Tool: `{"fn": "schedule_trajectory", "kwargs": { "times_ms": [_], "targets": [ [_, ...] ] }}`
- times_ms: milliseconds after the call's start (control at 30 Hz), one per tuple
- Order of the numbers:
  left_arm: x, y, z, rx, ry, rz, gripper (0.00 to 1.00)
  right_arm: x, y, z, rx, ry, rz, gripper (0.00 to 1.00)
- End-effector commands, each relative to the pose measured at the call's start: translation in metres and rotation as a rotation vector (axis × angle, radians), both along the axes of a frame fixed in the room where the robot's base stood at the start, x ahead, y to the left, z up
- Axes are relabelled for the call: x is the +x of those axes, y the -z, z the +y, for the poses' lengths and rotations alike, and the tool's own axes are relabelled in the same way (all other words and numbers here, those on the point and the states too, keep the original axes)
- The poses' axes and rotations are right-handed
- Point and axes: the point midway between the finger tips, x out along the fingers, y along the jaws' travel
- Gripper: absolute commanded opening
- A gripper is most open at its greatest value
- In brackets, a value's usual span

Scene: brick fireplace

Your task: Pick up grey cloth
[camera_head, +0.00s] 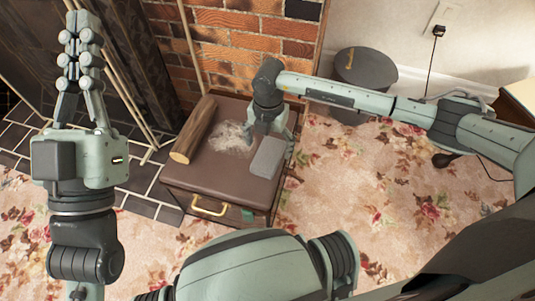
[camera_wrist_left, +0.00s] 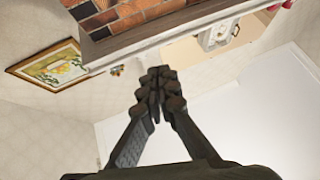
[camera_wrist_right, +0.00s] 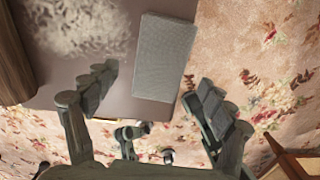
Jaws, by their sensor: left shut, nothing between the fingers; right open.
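The grey cloth (camera_head: 267,157) is a folded, flat rectangle on the right part of the brown box top (camera_head: 215,183). It also shows in the right wrist view (camera_wrist_right: 163,58), ahead of and between the fingers. My right gripper (camera_head: 270,141) is open and empty, pointing down over the far end of the cloth. I cannot tell whether its fingertips touch the box top. My left gripper (camera_head: 79,22) is shut and empty, raised in front of the fireplace, far left of the cloth. The left wrist view shows its closed fingers (camera_wrist_left: 158,80) against wall and ceiling.
A log (camera_head: 195,130) and a fluffy whitish heap (camera_head: 232,137) lie on the box left of the cloth. Slim rods (camera_head: 135,100) lean at the dark fireplace. A dark round-lidded bin (camera_head: 364,66) stands behind right. Floral carpet (camera_head: 340,185) is clear right of the box.

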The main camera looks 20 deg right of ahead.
Motion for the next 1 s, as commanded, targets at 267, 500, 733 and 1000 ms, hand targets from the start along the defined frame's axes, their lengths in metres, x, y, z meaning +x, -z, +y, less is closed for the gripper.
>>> {"fn": "schedule_trajectory", "kwargs": {
  "times_ms": [267, 500, 733, 1000],
  "targets": [
    [-0.012, -0.014, 0.008, -0.044, -0.011, -0.139, 0.00, 0.001, 0.041, -0.001, 0.000, 0.001, 0.000, 0.83],
    [-0.015, -0.018, 0.010, -0.053, -0.014, -0.162, 0.00, 0.001, 0.046, -0.001, 0.001, 0.000, -0.001, 0.83],
    [-0.015, -0.018, 0.010, -0.052, -0.014, -0.161, 0.00, 0.001, 0.045, -0.001, 0.001, 0.000, -0.001, 0.63],
    [-0.015, -0.018, 0.010, -0.051, -0.013, -0.160, 0.00, 0.001, 0.045, -0.001, 0.001, 0.000, -0.001, 0.30]
  ]
}}
